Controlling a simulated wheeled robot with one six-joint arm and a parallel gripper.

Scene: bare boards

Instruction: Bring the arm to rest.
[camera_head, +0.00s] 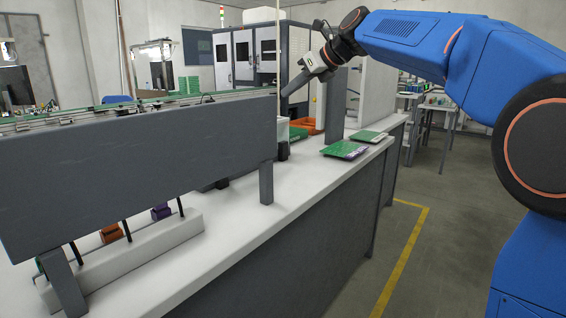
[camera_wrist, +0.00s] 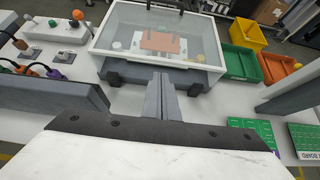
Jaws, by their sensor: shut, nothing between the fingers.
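My gripper (camera_head: 286,92) hangs at the end of my blue arm, above the white bench near the right end of the long grey panel. In the wrist view my gripper (camera_wrist: 161,82) shows its two grey fingers pressed together with nothing between them. The fingers point toward a clear-walled box (camera_wrist: 205,45) that has a brown-orange board (camera_wrist: 163,42) inside. The fingers look apart from the box, though the gap is hard to judge.
The grey panel (camera_head: 140,165) stands along the bench (camera_head: 250,230). Green boards (camera_head: 345,150) lie near the bench's right edge. A grey post (camera_head: 336,105) rises behind them. Yellow (camera_wrist: 248,34), green (camera_wrist: 240,62) and orange (camera_wrist: 277,67) bins stand beside the box. Floor right of the bench is clear.

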